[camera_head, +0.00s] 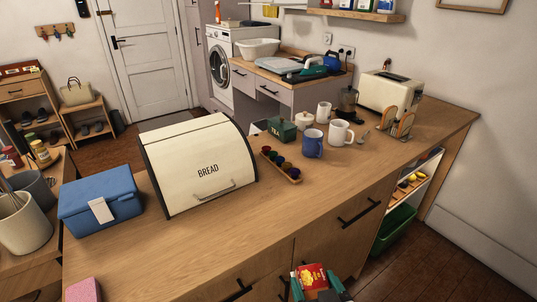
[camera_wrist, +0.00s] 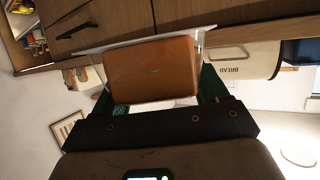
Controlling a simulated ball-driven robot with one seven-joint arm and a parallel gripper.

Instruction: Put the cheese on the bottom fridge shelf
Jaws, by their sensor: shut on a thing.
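My gripper (camera_head: 317,283) is at the bottom edge of the head view, in front of the counter's drawers. Its green fingers are shut on the cheese (camera_head: 311,273), a pack with a red and yellow label. In the wrist view the cheese (camera_wrist: 152,72) is an orange block in clear wrap, held between the fingers of my gripper (camera_wrist: 158,92). No fridge or bottom fridge shelf can be made out in either view.
The wooden counter (camera_head: 330,196) carries a bread box (camera_head: 200,165), a blue box (camera_head: 100,199), mugs and a toaster (camera_head: 390,92). An open shelf unit at the counter's right end holds a green bin (camera_head: 393,228). Bare floor (camera_head: 455,262) lies at right.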

